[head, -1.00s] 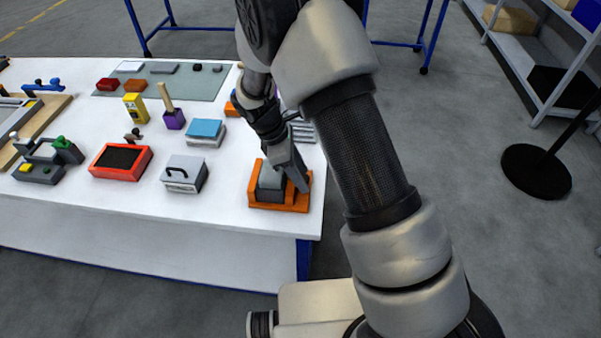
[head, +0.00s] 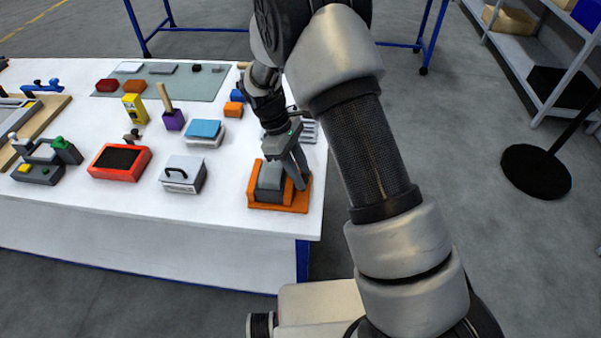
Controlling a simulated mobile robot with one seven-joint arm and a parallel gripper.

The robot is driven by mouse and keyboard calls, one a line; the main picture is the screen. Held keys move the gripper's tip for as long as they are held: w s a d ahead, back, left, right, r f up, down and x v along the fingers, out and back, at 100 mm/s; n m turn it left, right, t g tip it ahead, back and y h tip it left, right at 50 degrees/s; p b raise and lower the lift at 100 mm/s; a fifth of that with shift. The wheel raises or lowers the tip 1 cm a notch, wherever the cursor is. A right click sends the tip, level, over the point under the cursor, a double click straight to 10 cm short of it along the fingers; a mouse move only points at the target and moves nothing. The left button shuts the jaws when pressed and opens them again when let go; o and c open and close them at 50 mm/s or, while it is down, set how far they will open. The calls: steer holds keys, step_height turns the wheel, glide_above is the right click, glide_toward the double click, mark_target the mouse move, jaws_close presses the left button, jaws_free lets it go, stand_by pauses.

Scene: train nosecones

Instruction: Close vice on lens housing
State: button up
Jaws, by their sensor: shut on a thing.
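The orange vice (head: 262,201) sits at the near right corner of the white table. A grey block (head: 269,178), which looks like the lens housing, stands upright between its orange walls. My gripper (head: 296,177) reaches down from behind to the right side of the vice, beside the grey block. Its fingers are shut on what looks like the right-hand jaw of the vice. The fingers hide part of this jaw and the block's right side. I cannot tell whether the jaw touches the block.
A grey box with a black handle (head: 184,173) and a red tray (head: 119,161) stand left of the vice. The table's front edge and right edge are close to the vice.

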steer(key=o, duration=1)
steer(key=shift+a+r, duration=0.1)
steer(key=v, duration=1.7)
steer(key=shift+r, duration=0.15)
